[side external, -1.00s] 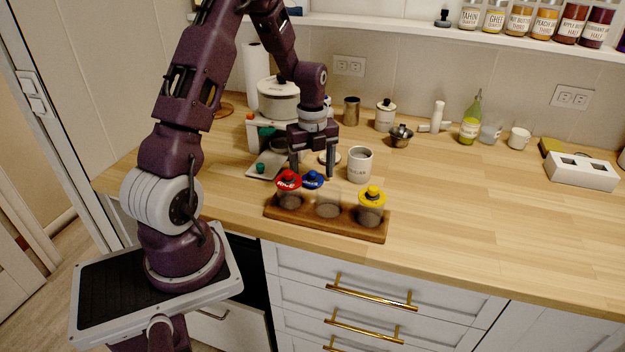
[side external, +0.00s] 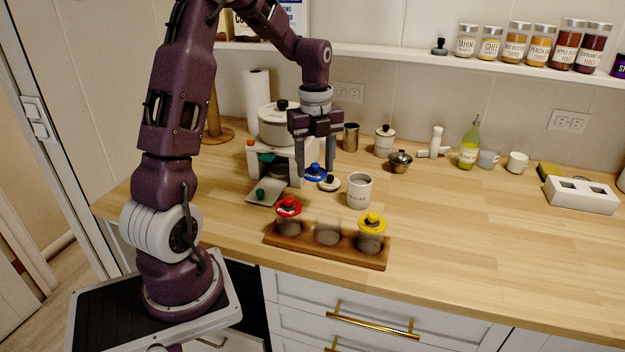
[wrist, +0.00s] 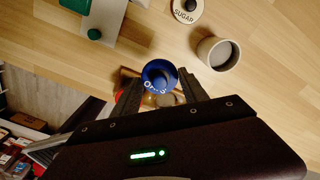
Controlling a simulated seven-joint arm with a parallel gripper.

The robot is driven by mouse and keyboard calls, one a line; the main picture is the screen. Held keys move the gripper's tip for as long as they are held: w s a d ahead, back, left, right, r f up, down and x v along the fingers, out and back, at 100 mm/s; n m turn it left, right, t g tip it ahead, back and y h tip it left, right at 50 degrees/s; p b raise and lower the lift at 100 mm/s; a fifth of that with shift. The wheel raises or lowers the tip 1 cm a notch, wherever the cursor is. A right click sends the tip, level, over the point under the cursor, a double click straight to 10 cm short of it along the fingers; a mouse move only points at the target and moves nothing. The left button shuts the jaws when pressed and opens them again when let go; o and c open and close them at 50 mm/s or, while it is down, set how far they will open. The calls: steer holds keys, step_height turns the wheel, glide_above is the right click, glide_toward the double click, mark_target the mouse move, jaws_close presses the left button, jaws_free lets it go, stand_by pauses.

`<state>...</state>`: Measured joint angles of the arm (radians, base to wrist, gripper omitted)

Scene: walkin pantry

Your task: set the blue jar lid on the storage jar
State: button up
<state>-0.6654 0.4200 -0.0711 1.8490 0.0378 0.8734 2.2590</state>
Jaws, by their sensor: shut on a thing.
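My gripper (side external: 316,173) is shut on the blue jar lid (side external: 315,172) and holds it above the counter, behind the wooden rack (side external: 350,258). In the wrist view the blue lid (wrist: 160,70) sits between the fingertips (wrist: 160,91), its knob toward me. The clear storage jar without a lid (side external: 328,229) stands in the rack's middle place. A red-lidded jar (side external: 289,217) is on its left and a yellow-lidded jar (side external: 371,234) on its right. In the wrist view the lid and fingers largely hide the rack.
An open white canister (side external: 360,191) and a round white lid (side external: 329,184) are close behind the rack. A small white stand (side external: 290,152) with a pot (side external: 279,126) is behind left.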

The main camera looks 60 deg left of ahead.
steer(key=s+d+r, duration=0.2)
steer(key=d+r, duration=0.2)
steer(key=d, duration=0.7)
step_height(320, 180, down, 6)
steer(key=shift+a+f, duration=0.15)
steer(key=shift+f, duration=0.1)
steer(key=shift+f, duration=0.5)
stand_by(1.3)
steer(key=o, duration=1.9)
steer(key=shift+r, duration=0.1)
step_height(320, 180, up, 7)
steer(key=shift+f, duration=0.1)
